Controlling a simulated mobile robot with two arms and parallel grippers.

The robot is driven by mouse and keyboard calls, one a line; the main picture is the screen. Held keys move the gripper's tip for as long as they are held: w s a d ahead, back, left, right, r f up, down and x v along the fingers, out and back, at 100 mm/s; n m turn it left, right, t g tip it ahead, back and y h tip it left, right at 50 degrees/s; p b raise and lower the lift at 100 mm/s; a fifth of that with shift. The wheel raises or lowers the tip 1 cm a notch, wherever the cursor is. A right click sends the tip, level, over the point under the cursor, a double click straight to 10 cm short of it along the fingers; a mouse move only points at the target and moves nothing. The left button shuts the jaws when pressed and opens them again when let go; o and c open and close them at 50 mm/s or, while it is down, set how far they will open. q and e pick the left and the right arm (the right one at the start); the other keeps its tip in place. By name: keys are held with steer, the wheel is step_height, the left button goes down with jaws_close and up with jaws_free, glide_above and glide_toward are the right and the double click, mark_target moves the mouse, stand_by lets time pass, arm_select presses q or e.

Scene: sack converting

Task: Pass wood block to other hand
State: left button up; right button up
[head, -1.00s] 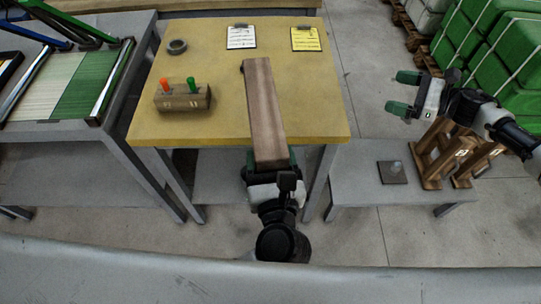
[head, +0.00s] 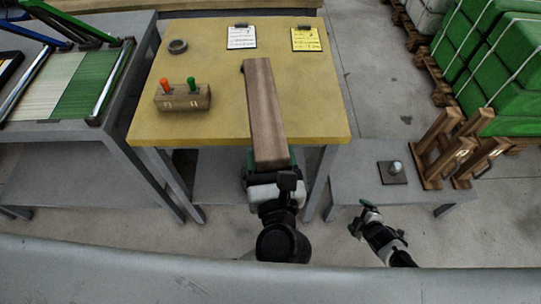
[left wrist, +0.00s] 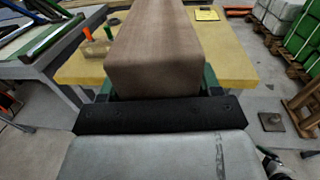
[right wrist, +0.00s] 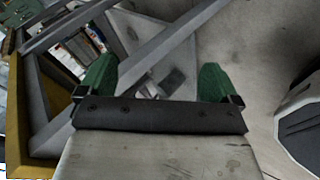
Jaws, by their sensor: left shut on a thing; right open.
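The wood block (head: 265,115) is a long brown bar. In the head view it reaches from my left gripper (head: 268,170) out over the yellow table. My left gripper is shut on the block's near end, and its fingers are partly hidden by the block. The block (left wrist: 158,50) fills the top middle of the left wrist view. My right gripper (head: 363,215) is apart from the block, lower and to the right, in front of the low grey bench. In the right wrist view its two green fingers (right wrist: 158,85) are spread with nothing between them.
The yellow table (head: 215,60) carries a wooden holder (head: 182,103) with red and green pegs, a tape roll (head: 177,46) and two clipboards (head: 241,38). A low grey bench (head: 350,190) at right holds a small plate with a knob (head: 392,172) and wooden stands (head: 440,150).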

arm_select(q)
steer(key=shift+r, duration=0.15)
arm_select(e)
steer(key=s+a+f+m+g, duration=0.1)
steer(key=s+f+m, duration=0.3)
steer(key=s, duration=0.7)
steer(key=s+a+f+m+g+h, duration=0.1)
steer(key=s+f+m+g, duration=0.3)
steer(key=s, duration=0.8)
steer(key=s+a+f+m+g+h, duration=0.1)
steer(key=s+a+f+m+g, duration=0.1)
steer(key=s, duration=1)
step_height(320, 180, down, 3)
steer(key=m+g, duration=0.1)
steer(key=m, duration=0.2)
steer(key=shift+r, duration=0.2)
